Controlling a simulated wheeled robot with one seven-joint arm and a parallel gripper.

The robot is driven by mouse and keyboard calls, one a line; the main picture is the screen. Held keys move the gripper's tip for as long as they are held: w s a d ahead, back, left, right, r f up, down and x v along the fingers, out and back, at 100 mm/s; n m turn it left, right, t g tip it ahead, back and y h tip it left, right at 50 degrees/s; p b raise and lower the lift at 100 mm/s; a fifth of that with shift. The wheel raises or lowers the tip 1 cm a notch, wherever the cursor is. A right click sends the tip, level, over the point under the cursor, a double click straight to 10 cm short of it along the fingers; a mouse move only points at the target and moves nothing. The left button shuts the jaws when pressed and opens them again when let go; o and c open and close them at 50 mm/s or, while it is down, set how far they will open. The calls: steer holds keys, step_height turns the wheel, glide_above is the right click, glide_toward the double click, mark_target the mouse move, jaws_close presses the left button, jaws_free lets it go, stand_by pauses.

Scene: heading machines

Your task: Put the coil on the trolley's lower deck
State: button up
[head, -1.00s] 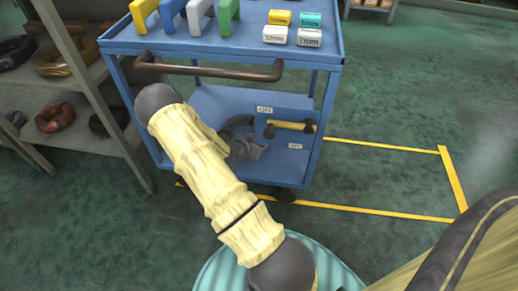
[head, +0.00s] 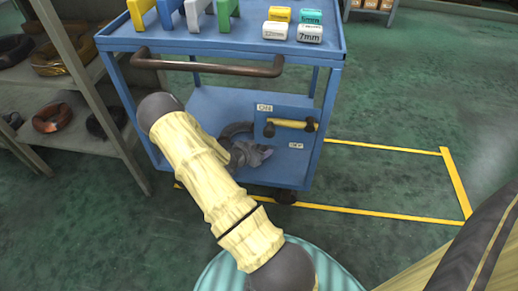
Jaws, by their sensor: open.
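The blue trolley (head: 115,42) stands ahead of me, and its lower deck (head: 205,100) shows below the top tray. Whether the fingers still touch the coil cannot be told.
Colored handles and labelled blocks (head: 310,33) stand on the top tray. A shelf (head: 82,143) with more coils (head: 52,117) is at left. Yellow-lined floor at right is clear.

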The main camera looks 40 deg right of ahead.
steer(key=p+v, duration=0.5)
steer(key=v, duration=0.6)
steer(key=shift+a+r+p, duration=0.1)
steer(key=shift+r+p, duration=0.05)
steer(key=shift+p, duration=0.15)
steer(key=shift+s+a+r, duration=0.1)
steer(key=shift+a, duration=0.3)
steer(key=w+a+r+n+t+y, duration=0.1)
steer(key=a+r+n+y, duration=0.2)
steer(key=a+r+y, duration=0.3)
steer(key=w+a+r+n+y, duration=0.1)
steer(key=a+r+n+y, duration=0.25)
steer(key=a, duration=0.55)
steer(key=s+a+r+n+g+y, duration=0.1)
steer(key=s+a+r+n+y, duration=0.1)
steer(key=s+a+r+n, duration=0.3)
steer(key=s+r+n, duration=0.4)
steer(key=s+r, duration=0.3)
steer(key=s, duration=0.1)
steer(key=shift+r, duration=0.15)
